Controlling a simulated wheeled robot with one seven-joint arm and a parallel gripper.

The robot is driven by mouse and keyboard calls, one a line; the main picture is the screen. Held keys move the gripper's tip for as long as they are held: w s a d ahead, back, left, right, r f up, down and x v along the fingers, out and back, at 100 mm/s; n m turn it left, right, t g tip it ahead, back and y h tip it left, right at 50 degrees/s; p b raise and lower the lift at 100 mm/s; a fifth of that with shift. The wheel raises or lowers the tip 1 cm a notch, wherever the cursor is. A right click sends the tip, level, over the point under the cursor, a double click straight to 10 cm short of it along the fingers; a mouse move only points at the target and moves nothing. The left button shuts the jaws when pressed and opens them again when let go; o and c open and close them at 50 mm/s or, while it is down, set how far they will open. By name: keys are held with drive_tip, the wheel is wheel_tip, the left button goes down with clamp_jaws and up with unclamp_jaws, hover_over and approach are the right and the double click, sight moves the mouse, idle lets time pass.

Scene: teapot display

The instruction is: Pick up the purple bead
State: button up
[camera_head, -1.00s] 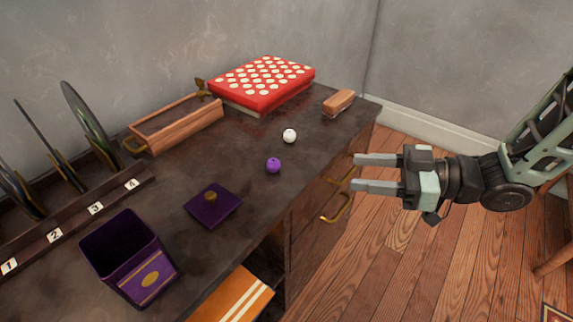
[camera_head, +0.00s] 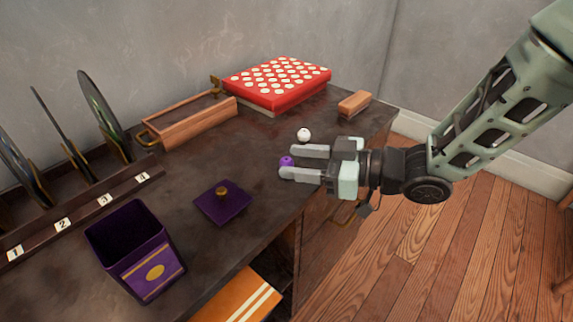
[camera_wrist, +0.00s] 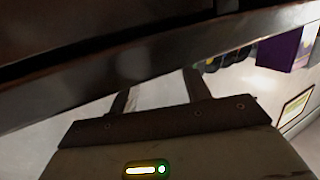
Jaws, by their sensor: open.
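The purple bead (camera_head: 286,160) lies on the dark cabinet top (camera_head: 255,160) near its front edge. My gripper (camera_head: 289,162) reaches in from the right with its fingers open. In the head view the bead shows at the mouth between the two fingertips, partly covered by the nearer finger. I cannot tell whether a finger touches it. In the wrist view the fingers (camera_wrist: 158,92) show near a dark edge, and the bead is not visible there.
A white bead (camera_head: 304,135) lies just behind the upper finger. A purple lid (camera_head: 222,203) and an open purple box (camera_head: 155,270) stand to the left. A wooden block (camera_head: 354,103), a red dotted box (camera_head: 280,96) and a wooden tray (camera_head: 190,124) are farther back.

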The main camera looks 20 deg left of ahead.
drive_tip(key=shift+a+f, duration=0.1)
drive_tip(key=shift+a, duration=1.35)
drive_tip(key=c, duration=1)
